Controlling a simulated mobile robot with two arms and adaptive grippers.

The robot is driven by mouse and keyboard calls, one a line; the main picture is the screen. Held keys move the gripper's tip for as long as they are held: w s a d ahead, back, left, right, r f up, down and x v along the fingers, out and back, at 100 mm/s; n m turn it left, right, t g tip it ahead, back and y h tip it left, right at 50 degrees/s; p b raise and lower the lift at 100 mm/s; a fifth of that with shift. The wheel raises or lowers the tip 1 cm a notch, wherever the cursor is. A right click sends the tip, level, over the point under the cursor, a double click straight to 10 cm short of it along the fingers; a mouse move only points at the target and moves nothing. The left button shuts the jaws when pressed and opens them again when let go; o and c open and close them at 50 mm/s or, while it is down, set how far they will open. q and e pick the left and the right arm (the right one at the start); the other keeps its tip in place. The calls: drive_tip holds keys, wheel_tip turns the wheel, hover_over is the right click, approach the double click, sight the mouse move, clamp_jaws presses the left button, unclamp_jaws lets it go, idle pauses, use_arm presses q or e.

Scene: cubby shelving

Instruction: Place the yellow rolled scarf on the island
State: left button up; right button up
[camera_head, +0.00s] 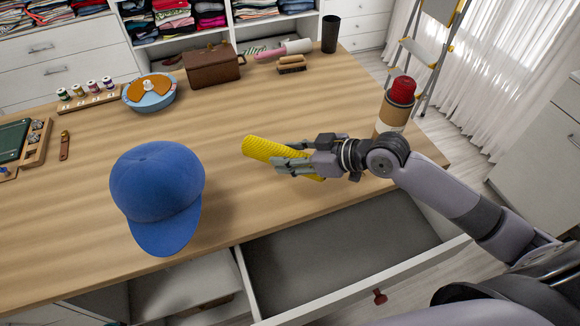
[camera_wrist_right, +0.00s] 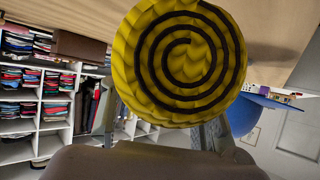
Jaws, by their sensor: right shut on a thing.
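The yellow rolled scarf (camera_head: 268,150) is a long textured roll held over the wooden island top (camera_head: 225,200). My right gripper (camera_head: 290,160) is shut on the scarf near its middle. In the right wrist view the spiral end of the scarf (camera_wrist_right: 180,60) fills the upper middle, with the fingers (camera_wrist_right: 170,137) partly hidden below it. I cannot tell whether the scarf touches the island top. My left gripper is not in view.
A blue cap (camera_head: 155,185) lies left of the scarf. A cardboard tube with a red top (camera_head: 402,90) stands behind my right wrist. A brown box (camera_head: 213,67) and brush (camera_head: 291,64) are at the back. An open drawer (camera_head: 330,255) juts out in front. The island's middle is clear.

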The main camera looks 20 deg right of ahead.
sight(290, 178)
wheel_tip(290, 178, down, 5)
drive_tip(key=shift+r, duration=0.1)
drive_tip(key=o, duration=1.2)
drive_tip(key=shift+o, duration=0.2)
drive_tip(key=shift+s+d+r, duration=0.15)
drive_tip(key=shift+s+d, duration=0.2)
drive_tip(key=shift+d, duration=0.05)
drive_tip(key=b+v, duration=0.1)
drive_tip(key=v, duration=0.8)
drive_tip(key=shift+v, duration=0.9)
drive_tip(key=shift+a, duration=0.1)
